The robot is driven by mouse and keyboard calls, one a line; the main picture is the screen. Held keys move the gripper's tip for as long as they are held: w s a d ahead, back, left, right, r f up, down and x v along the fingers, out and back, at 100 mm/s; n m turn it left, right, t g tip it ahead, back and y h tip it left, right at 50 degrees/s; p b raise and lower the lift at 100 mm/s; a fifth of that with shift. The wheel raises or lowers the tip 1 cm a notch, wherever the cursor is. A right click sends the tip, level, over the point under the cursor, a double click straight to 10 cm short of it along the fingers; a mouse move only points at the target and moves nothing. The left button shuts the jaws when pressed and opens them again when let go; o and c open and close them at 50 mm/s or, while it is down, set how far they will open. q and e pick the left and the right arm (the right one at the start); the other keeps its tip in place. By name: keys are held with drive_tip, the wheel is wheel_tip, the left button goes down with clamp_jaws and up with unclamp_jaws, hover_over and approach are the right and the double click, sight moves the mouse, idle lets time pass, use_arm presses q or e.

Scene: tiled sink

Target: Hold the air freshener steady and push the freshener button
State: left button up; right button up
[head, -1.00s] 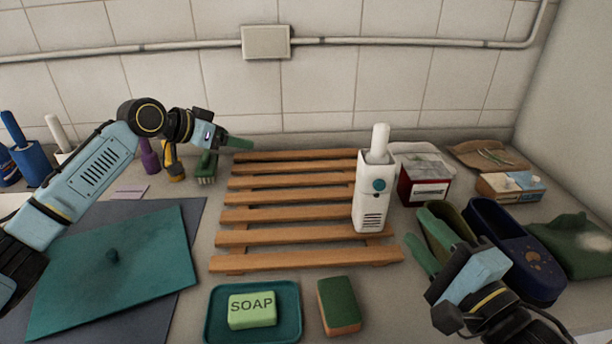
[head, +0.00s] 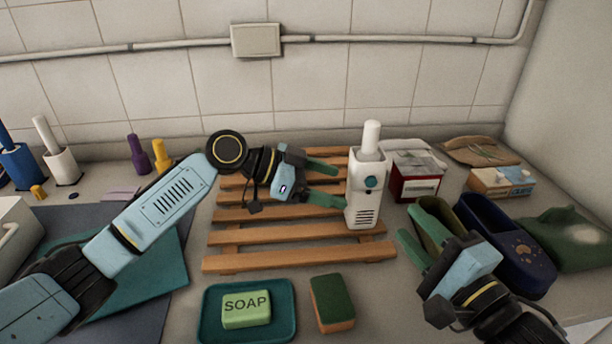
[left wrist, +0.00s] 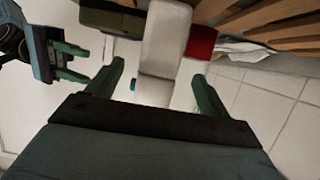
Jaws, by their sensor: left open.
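The white air freshener (head: 362,205) stands upright on the right part of the wooden slatted rack, with a round teal button (head: 371,182) on its front and a white cylinder on top. My left gripper (head: 341,183) is open, just left of the freshener, with its green fingers pointing at it. In the left wrist view the freshener (left wrist: 165,45) lies ahead between the two open fingers (left wrist: 160,88); I cannot tell whether they touch it. My right gripper (head: 415,250) is low at the right, apart from the freshener; its fingers also show in the left wrist view with a gap between them.
The wooden rack (head: 290,230) lies under the freshener. A soap dish (head: 285,325) and a sponge (head: 332,303) sit in front. A red and white box (head: 415,185), green and blue slippers (head: 500,240) and a green cloth (head: 575,240) crowd the right side.

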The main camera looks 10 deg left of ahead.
sight(363, 194)
use_arm(q)
drive_tip(key=x, duration=0.7)
drive_tip(key=shift+w+d+f, duration=0.1)
drive_tip(key=shift+d+f, duration=0.05)
drive_tip(key=shift+d, duration=0.15)
drive_tip(key=c, duration=1.2)
drive_tip(key=shift+c, duration=0.5)
use_arm(e)
drive_tip(key=shift+c, duration=0.6)
clamp_jaws()
